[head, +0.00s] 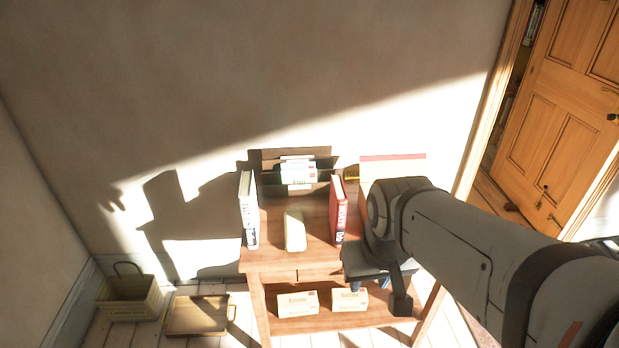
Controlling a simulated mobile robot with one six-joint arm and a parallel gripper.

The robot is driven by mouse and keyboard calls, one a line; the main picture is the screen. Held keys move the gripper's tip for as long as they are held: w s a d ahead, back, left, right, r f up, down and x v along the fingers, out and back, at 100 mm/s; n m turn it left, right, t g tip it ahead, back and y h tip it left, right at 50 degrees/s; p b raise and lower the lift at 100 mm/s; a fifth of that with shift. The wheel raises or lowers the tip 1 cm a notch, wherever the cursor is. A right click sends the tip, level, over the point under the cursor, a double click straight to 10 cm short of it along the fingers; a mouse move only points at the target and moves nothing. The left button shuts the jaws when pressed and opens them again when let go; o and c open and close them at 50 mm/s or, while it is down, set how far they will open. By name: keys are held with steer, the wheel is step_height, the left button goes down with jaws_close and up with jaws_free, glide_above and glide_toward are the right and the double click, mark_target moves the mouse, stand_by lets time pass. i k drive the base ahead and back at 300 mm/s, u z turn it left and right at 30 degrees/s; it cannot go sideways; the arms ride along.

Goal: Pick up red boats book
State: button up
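A red book (338,212) stands upright on the top of a small wooden table, right of the middle, with its spine toward me. Pale lettering shows on the spine but is too small to read. My gripper (378,284) is at the table's front right, below and to the right of the red book and apart from it in the picture. My arm comes in from the right and hides part of the table's right side. The fingers are small and partly hidden, so their opening is unclear.
The wooden table (285,256) also bears a white upright book (248,210), a pale box-like item (294,231) and a wooden holder (296,154). Small boxes (298,302) lie on its lower shelf. A basket (130,297) and tray (198,315) are on the floor at left.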

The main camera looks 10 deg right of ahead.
mark_target(338, 196)
steer(key=z, duration=0.15)
steer(key=i, duration=0.85)
steer(key=u, duration=0.05)
